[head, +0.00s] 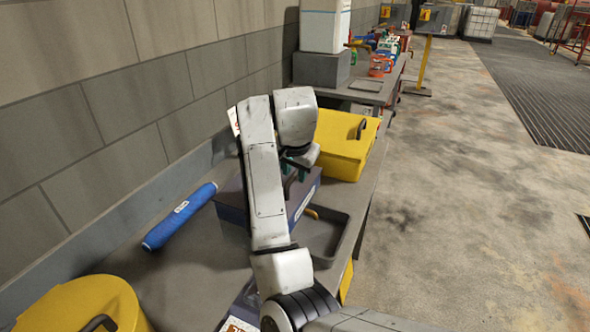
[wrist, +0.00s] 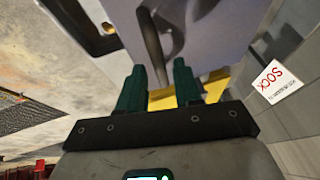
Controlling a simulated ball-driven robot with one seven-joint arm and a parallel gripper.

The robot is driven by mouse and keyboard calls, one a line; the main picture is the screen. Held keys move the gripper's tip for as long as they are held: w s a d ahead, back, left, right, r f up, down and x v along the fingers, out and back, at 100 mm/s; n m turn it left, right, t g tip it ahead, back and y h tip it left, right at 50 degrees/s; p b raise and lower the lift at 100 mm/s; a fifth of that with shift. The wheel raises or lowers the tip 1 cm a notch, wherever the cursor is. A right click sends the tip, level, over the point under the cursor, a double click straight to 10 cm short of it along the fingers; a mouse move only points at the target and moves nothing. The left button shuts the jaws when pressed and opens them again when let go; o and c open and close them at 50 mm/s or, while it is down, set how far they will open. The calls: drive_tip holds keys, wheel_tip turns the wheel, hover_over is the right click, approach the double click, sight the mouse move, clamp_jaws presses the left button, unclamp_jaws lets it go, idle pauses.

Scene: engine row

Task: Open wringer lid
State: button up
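No part in view is labelled as the wringer lid. A yellow box (head: 335,135) with a dark handle (head: 361,128) on its closed-looking top stands on the bench, beyond my gripper. A round yellow lid (head: 85,305) with a dark handle is at the lower left, partly cut off. My gripper (head: 291,180) is above a purple-grey box (head: 304,202), mostly hidden by my arm. In the wrist view my green fingers (wrist: 160,82) are apart with nothing between them. A dark bar-like handle (wrist: 151,42) on a purple-grey surface shows just past the fingertips; contact is unclear.
A blue roll (head: 180,216) lies on the bench by the wall. A dark tray (head: 325,236) is at the bench edge. A white-and-grey unit (head: 321,68) stands behind the yellow box. A SOCK sign (wrist: 276,80) is near the wall. Open floor (head: 450,200) lies to the right.

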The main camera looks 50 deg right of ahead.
clamp_jaws()
drive_tip(key=shift+r, duration=0.1)
idle(0.4)
